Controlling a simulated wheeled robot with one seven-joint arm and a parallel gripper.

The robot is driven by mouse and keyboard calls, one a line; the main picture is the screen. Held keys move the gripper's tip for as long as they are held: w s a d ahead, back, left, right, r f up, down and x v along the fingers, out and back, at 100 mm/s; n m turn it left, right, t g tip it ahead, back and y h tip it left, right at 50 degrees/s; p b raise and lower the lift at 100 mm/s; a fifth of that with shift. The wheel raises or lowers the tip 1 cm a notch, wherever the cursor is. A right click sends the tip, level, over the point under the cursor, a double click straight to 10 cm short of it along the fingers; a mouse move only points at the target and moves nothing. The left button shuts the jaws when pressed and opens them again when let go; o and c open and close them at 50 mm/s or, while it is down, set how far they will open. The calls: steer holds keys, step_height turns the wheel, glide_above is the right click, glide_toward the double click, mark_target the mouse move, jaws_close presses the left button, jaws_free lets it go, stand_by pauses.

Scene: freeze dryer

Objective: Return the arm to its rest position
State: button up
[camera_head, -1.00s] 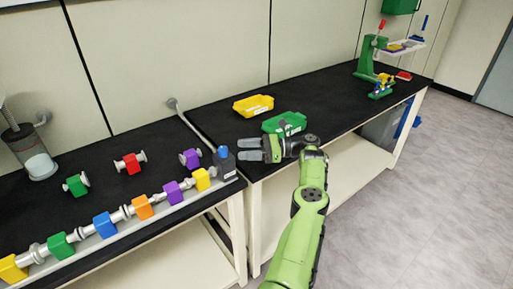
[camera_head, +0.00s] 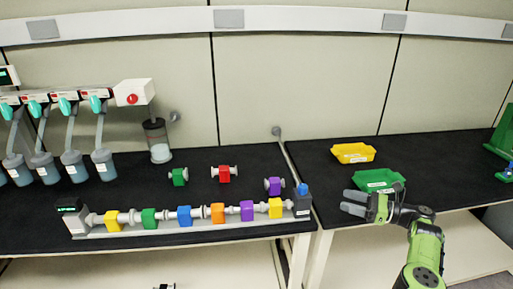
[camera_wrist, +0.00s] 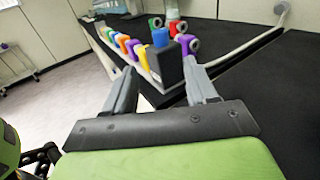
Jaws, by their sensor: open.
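My green arm reaches in from the lower right of the head view. My gripper (camera_head: 356,203) is open and empty, held above the front of the right-hand bench beside the green tray (camera_head: 380,178). It points left toward the end of the valve row. In the wrist view my gripper (camera_wrist: 163,92) has its two grey fingers spread apart. The dark end block with a blue top (camera_wrist: 163,60) shows beyond and between them, apart from the fingers.
A yellow tray (camera_head: 353,153) stands behind the green one. A row of coloured valves on a rail (camera_head: 185,229) lies on the left bench, with loose green (camera_head: 179,177), red (camera_head: 224,174) and purple (camera_head: 274,186) valves behind. Flasks (camera_head: 103,164) hang at the far left.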

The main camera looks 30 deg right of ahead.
steer(key=w+a+r+n+g, duration=0.4)
steer(key=w+a+n+g, duration=0.15)
steer(key=a, duration=0.45)
steer(key=w+a+r+n+g, duration=0.45)
steer(key=w+a, duration=0.25)
steer(key=a, duration=0.4)
steer(key=a+r+n+g+h+p, duration=0.1)
steer(key=a+n+g+h, duration=0.35)
steer(key=a, duration=0.75)
steer(key=s+a+r+n+h+p, duration=0.1)
steer(key=s+a+r+n+h, duration=0.35)
steer(key=s+a+n, duration=0.55)
steer(key=s+a+n+t+p, duration=0.1)
steer(key=s+n+t, duration=0.4)
steer(key=s, duration=1.3)
steer(key=shift+s+r+h, duration=0.15)
steer(key=shift+r+h, duration=0.05)
steer(key=shift+h, duration=0.2)
